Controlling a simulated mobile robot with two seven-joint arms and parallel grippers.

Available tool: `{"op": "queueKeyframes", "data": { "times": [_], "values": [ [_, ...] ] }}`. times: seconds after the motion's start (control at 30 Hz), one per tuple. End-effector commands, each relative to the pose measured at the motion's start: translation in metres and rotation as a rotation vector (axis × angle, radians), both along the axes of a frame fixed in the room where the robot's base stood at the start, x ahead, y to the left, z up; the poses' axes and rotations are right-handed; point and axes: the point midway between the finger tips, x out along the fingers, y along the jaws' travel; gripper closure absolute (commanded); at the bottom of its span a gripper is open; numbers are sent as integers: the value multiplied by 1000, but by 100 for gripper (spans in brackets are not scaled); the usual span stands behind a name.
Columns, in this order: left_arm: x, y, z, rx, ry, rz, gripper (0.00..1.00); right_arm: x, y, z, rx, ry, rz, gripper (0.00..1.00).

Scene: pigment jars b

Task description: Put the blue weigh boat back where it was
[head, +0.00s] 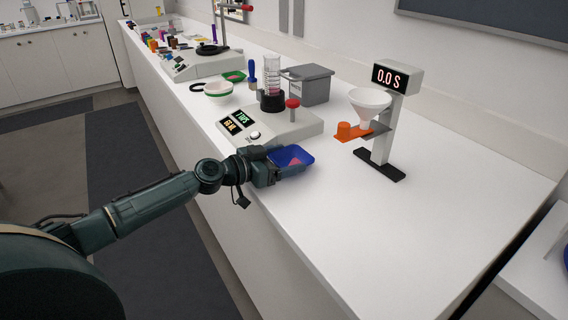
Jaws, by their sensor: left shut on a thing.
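The blue weigh boat (296,157) is a small open tray with a little pink-red material inside. My left gripper (271,163) is shut on its left side, near the front edge of the white counter. The gripper covers part of the boat's left end. I cannot tell whether the boat touches the counter or is just above it. My right gripper is not in view.
A tapping device (236,125) with a lit display and a graduated cylinder (272,75) stands just behind the boat. A funnel stand (386,130) reading 0.0 S is to the right. A grey bin (309,85) stands behind. The counter's right front is clear.

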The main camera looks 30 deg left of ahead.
Motion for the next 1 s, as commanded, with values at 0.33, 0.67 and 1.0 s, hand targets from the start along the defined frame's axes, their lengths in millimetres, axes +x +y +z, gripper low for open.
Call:
{"op": "queueKeyframes", "data": {
  "times": [0.33, 0.67, 1.0],
  "values": [
    [0, 0, -4, 0, -1, -1, 46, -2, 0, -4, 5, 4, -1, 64],
    [0, 0, -6, 0, -1, -1, 5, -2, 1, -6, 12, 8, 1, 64],
    [0, 0, -2, 0, -1, -1, 2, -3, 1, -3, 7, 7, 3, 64]
  ]
}}
